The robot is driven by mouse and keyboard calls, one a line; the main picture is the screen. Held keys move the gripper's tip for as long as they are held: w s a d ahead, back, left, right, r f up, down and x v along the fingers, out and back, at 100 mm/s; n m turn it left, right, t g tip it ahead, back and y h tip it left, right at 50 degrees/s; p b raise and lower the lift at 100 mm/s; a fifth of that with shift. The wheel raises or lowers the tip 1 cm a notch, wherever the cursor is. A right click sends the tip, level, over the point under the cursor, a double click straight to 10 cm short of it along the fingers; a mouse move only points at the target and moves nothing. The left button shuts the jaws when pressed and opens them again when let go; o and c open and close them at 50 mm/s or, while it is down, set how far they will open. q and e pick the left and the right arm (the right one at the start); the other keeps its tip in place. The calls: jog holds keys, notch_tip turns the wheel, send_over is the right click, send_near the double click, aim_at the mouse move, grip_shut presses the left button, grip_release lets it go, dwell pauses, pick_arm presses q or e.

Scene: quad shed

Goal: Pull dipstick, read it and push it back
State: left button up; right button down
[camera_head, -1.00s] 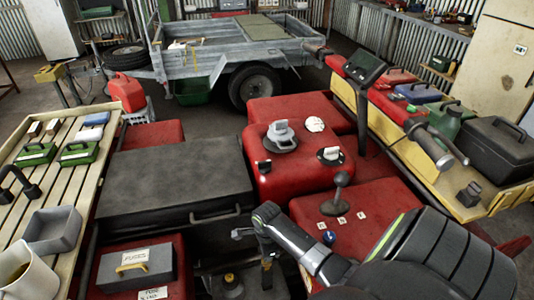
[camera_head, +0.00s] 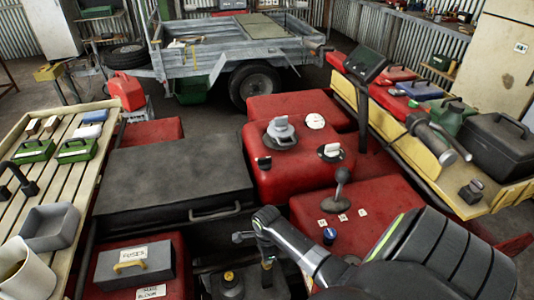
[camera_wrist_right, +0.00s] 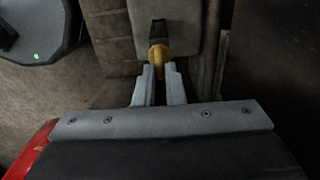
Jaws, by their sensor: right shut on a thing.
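My right gripper (camera_head: 267,258) reaches down into the dark engine gap in front of the black seat (camera_head: 175,180). In the right wrist view its two grey fingers (camera_wrist_right: 158,82) are shut on a yellow handle (camera_wrist_right: 158,54), which I take as the dipstick. A dark piece adjoins the handle's far side. The dipstick's shaft is hidden, so I cannot tell how far it sits in the engine. A black part with a yellow cap (camera_head: 229,278) stands in the gap, left of the gripper.
A grey box labelled FUSES (camera_head: 135,267) stands left of the gap. The slatted bench (camera_head: 75,185) on the left holds a grey tray (camera_head: 51,228) and a mug (camera_head: 22,275). A gear lever (camera_head: 341,188) rises from the red bodywork, right of the gap.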

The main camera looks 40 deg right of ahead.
jog(key=shift+f, duration=0.4)
jog(key=c, duration=1.4)
grip_release()
jog(key=shift+c, duration=0.2)
notch_tip(320, 180, up, 17)
jog(key=p, duration=0.2)
jog(key=shift+r, duration=0.2)
jog(key=shift+a, duration=0.1)
